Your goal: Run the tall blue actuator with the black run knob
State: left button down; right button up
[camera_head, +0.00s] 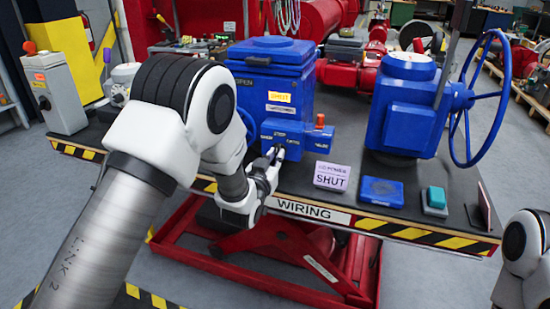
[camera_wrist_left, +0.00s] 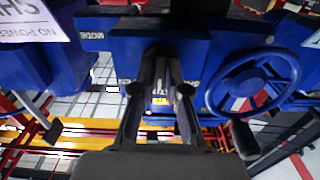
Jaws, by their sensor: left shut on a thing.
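The tall blue actuator (camera_head: 272,90) stands at the middle of the black bench, with a small control box (camera_head: 283,143) on its front. The box bears white labels, one reading STOP, and an orange-red lamp (camera_head: 320,120) is on its right. My left gripper (camera_head: 275,156) reaches the front of this box and is shut on a small part there, seemingly the black run knob, which the fingers mostly hide. In the left wrist view the gripper (camera_wrist_left: 161,70) closes under the blue box marked MODE (camera_wrist_left: 105,35). My right gripper is out of view.
A blue handwheel (camera_wrist_left: 253,82) is close beside the fingers. On the bench are a SHUT sign (camera_head: 332,176), a blue plate (camera_head: 382,191), a teal button box (camera_head: 435,201) and a second blue actuator (camera_head: 405,105) with a large wheel (camera_head: 500,95). A grey panel (camera_head: 52,92) stands left.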

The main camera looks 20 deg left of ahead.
pick_arm(q)
jog(key=c, duration=1.2)
grip_release()
jog(key=s, duration=1.2)
jog(key=shift+a, duration=0.2)
